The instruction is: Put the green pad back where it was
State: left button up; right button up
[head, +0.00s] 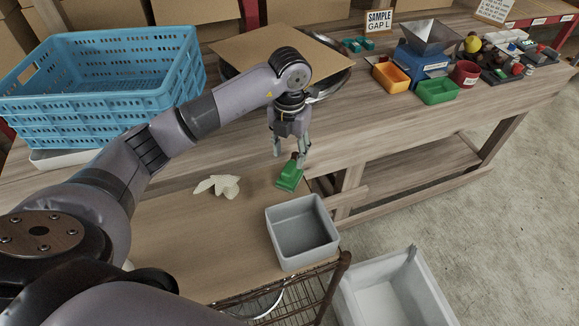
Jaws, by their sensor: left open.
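The green pad (289,179) is a small green block on the brown surface near the middle of the head view, at that surface's far right corner. A small dark reddish part shows at its top, between the fingertips; I cannot tell if it belongs to the pad. My left gripper (289,158) is open and points down just above the pad, one finger to each side of the reddish part. I cannot tell whether the fingers touch anything. My right gripper is not in view.
A grey bin (302,232) stands right in front of the pad, and pale gloves (218,186) lie left of it. A blue crate (100,85) stands at the left. An orange tray (391,77), a green tray (437,91) and a red mug (465,73) stand on the bench at the right.

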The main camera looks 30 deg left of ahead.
aim_at(290, 167)
pick_arm(q)
notch_tip(290, 167, up, 6)
jog(key=shift+f+b, duration=0.2)
jog(key=shift+b, duration=0.35)
